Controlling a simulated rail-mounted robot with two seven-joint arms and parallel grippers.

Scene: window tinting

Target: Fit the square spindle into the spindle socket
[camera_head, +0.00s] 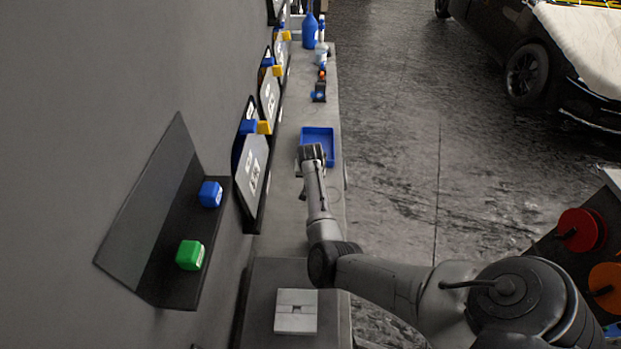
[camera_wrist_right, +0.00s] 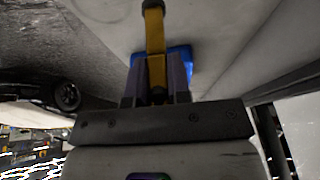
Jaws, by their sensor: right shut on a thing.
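My right gripper (camera_head: 312,154) is over the bench at the near side of the blue tray in the head view. In the right wrist view, its two fingers (camera_wrist_right: 156,82) are shut on a long yellow-brown bar with a dark end, which looks like the square spindle (camera_wrist_right: 154,30). The head view does not show the bar clearly. A pale square block (camera_head: 295,299) with a small notch lies on the near bench; I cannot tell whether it holds the spindle socket. My left gripper is not in view.
The blue tray (camera_head: 332,146) is on the narrow bench; it also shows behind the bar in the wrist view (camera_wrist_right: 188,56). A wall shelf (camera_head: 150,272) holds a blue and a green block at left. Dark panels with yellow clips line the wall. A blue bottle (camera_head: 309,33) stands farther back.

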